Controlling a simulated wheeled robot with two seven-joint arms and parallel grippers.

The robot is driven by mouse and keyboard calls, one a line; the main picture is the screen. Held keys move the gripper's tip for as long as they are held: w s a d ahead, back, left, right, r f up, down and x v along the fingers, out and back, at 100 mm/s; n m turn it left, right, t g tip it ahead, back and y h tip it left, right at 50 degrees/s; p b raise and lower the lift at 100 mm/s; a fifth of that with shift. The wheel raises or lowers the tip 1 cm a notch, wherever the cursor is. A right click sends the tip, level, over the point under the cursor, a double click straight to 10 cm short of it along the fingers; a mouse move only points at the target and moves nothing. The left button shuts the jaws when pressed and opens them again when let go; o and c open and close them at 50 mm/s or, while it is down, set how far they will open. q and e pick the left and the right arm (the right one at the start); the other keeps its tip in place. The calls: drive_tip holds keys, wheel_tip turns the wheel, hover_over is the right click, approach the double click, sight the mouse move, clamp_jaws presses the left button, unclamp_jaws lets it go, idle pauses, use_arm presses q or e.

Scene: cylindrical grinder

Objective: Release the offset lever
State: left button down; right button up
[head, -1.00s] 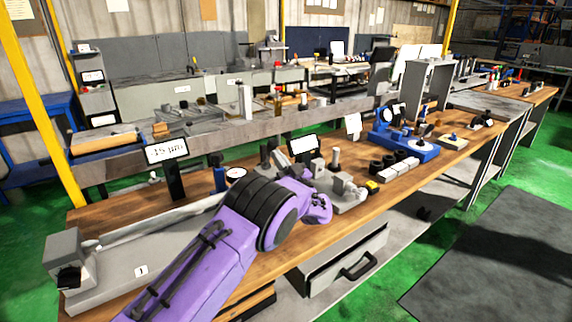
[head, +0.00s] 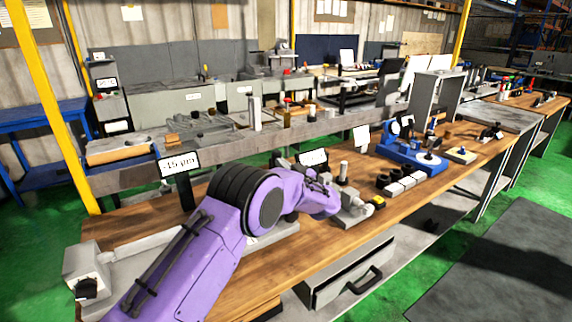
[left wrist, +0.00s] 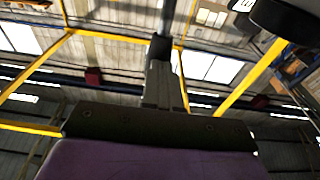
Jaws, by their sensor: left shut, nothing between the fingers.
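My left arm crosses the bench in the head view, and its purple wrist ends beside a small grey bench device (head: 352,208) with a yellow-and-black end (head: 378,202). My left gripper is small and partly hidden by the wrist there. In the left wrist view the left gripper (left wrist: 160,48) has its grey fingers together, with nothing seen between them, against the ceiling. I cannot pick out the offset lever for certain; the arm may cover it. My right gripper is in neither view.
A display on a post (head: 178,165) stands behind the arm, and a smaller display (head: 313,157) stands behind the wrist. Dark and light blocks (head: 398,187) and a blue fixture (head: 410,160) are to the right. An open drawer (head: 345,275) juts out below the bench's front edge.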

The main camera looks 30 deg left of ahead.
sight(276, 156)
use_arm(q)
drive_tip(key=a+p, duration=0.1)
drive_tip(key=a+r+h+p, duration=0.1)
drive_tip(key=w+a+g+h+p, duration=0.1)
drive_tip(key=shift+w+a+r, duration=0.1)
drive_tip(key=shift+a+r, duration=0.1)
drive_tip(key=shift+r, duration=0.15)
drive_tip(key=shift+x, duration=1)
drive_tip(key=shift+w+r, duration=0.1)
drive_tip(key=shift+r, duration=0.05)
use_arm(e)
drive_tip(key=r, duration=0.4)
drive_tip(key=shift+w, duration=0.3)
use_arm(q)
drive_tip(key=shift+a+r, duration=0.1)
drive_tip(key=shift+a, duration=0.05)
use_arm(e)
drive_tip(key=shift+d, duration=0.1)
